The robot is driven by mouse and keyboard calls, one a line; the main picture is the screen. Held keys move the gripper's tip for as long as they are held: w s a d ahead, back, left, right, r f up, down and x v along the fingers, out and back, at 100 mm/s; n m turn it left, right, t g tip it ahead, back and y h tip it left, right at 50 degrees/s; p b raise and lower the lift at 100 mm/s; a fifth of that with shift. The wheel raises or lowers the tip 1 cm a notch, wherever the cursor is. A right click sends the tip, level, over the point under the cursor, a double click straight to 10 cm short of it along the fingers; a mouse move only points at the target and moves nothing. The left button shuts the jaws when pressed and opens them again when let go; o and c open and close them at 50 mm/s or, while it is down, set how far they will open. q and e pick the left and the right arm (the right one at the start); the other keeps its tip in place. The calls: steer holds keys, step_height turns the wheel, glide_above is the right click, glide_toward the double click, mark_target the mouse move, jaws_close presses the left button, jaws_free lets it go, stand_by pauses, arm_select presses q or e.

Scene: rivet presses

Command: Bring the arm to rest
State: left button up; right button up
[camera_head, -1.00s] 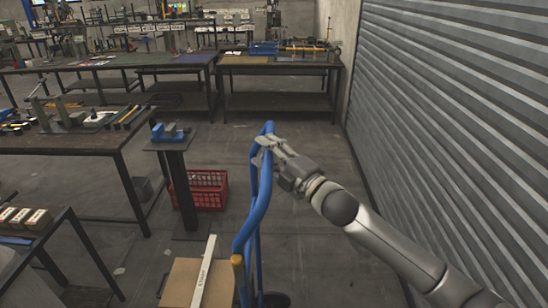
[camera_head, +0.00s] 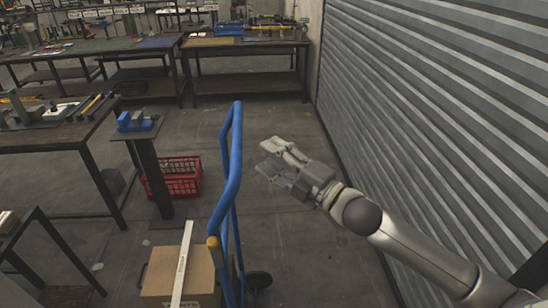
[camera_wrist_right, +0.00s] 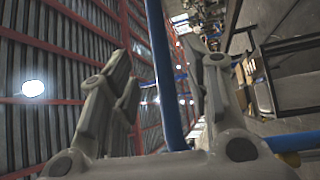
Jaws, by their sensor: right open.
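My right arm comes in from the lower right of the head view. Its gripper (camera_head: 277,163) is open and empty, to the right of the blue hand truck frame (camera_head: 233,165) and apart from it. In the right wrist view, the open fingers (camera_wrist_right: 165,95) spread to either side of the blue tube (camera_wrist_right: 163,70), which appears beyond them. My left arm and gripper are not in view.
The hand truck carries a cardboard box (camera_head: 203,273) with a white strip (camera_head: 183,262) on it. A corrugated shutter wall (camera_head: 440,110) stands close on the right. A red crate (camera_head: 182,178) and a blue vise (camera_head: 135,121) on a stand are at left. Workbenches line the back.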

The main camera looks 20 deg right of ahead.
steer(key=shift+f, duration=0.1)
stand_by(0.4)
steer(key=d+f+m+g+h+b, duration=0.1)
steer(key=d+f+m+h, duration=0.2)
steer(key=f, duration=0.8)
steer(key=d+f+m+g+h, duration=0.2)
steer(key=d+f+m, duration=0.2)
steer(key=f, duration=0.7)
steer(key=d+f+m+g+h+b, duration=0.1)
steer(key=d+f+m+h, duration=0.2)
steer(key=f, duration=0.8)
steer(key=s+d+f+m+g+h, duration=0.1)
steer(key=s+f+m+g, duration=0.1)
steer(key=s+f, duration=0.7)
steer(key=s+d+f+m+g, duration=0.1)
steer(key=s+f+m+g, duration=0.2)
steer(key=f, duration=1)
steer(key=s+a+f+m+g, duration=0.1)
steer(key=s+f, duration=0.5)
steer(key=s, duration=0.6)
steer(key=s+a+f+m+g+b, duration=0.1)
steer(key=s+a+f+g, duration=0.3)
steer(key=s, duration=0.8)
steer(key=s+a+f+m+g, duration=0.2)
steer(key=s+a+f, duration=0.3)
steer(key=s+f, duration=0.4)
steer(key=s, duration=0.3)
steer(key=shift+a+g+b, duration=0.25)
steer(key=shift+g+b, duration=0.05)
steer(key=shift+b, duration=0.1)
